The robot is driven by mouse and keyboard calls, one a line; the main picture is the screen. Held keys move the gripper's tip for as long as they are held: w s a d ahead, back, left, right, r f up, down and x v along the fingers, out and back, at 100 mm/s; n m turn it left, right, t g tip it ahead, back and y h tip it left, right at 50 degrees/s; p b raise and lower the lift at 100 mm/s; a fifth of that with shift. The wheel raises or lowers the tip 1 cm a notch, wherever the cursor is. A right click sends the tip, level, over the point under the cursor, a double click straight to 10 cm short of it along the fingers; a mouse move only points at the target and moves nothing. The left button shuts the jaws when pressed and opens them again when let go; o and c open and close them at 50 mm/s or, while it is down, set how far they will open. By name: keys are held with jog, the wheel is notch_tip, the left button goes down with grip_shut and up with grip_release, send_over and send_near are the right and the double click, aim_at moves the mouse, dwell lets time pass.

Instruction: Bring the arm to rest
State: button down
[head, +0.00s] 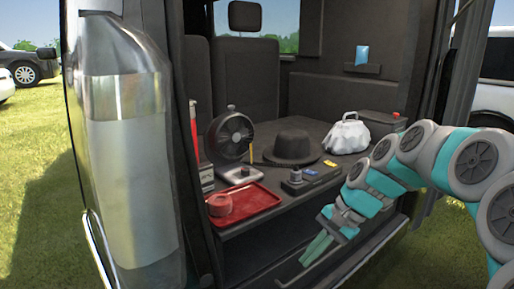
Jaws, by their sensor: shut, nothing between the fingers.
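My gripper (317,248) is at the lower middle of the head view, at the end of my grey and teal arm, which reaches in from the right. Its teal fingers point down and to the left. They are shut and hold nothing. The fingers are in front of the edge of the vehicle's load floor, apart from the things on it. The arm is bent, with its upper links at the right edge of the view.
A red tray (262,205) with a red roll (219,205) lies at the load floor's front left. Behind are a round black fan (231,136), a black hat (293,147) and a white bag (346,136). Vehicle door frames stand left and right. Grass lies outside.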

jog(key=s+d+f+n+g+h, duration=0.1)
jog(key=s+f+n+h, duration=0.2)
jog(key=s, duration=1.1)
jog(key=s+d+f+n+g+h, duration=0.1)
jog(key=s+n, duration=0.5)
jog(key=s, duration=0.8)
notch_tip(320, 180, down, 4)
jog(key=shift+d+r+h, duration=0.15)
jog(key=shift+d+h, duration=0.45)
jog(key=shift+h, duration=0.4)
jog(key=c, duration=1.6)
grip_release()
